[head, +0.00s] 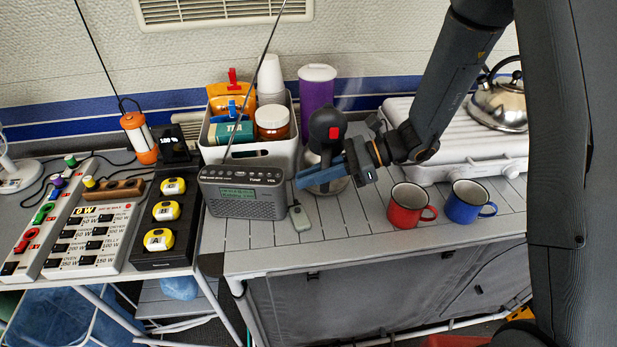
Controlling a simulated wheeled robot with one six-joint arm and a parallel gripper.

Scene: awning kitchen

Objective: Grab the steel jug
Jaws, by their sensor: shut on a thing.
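My gripper (315,176) reaches in from the right at the jug's middle. Its blue fingers are shut on the jug and hide much of its body. The jug looks upright. I cannot tell whether its base touches the table.
A grey radio (243,193) with a raised antenna stands close left. A white bin (250,151) and purple tumbler (316,88) are behind. Red (408,206) and blue (468,202) mugs stand right, before a white case (440,160) bearing a steel kettle (500,103).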

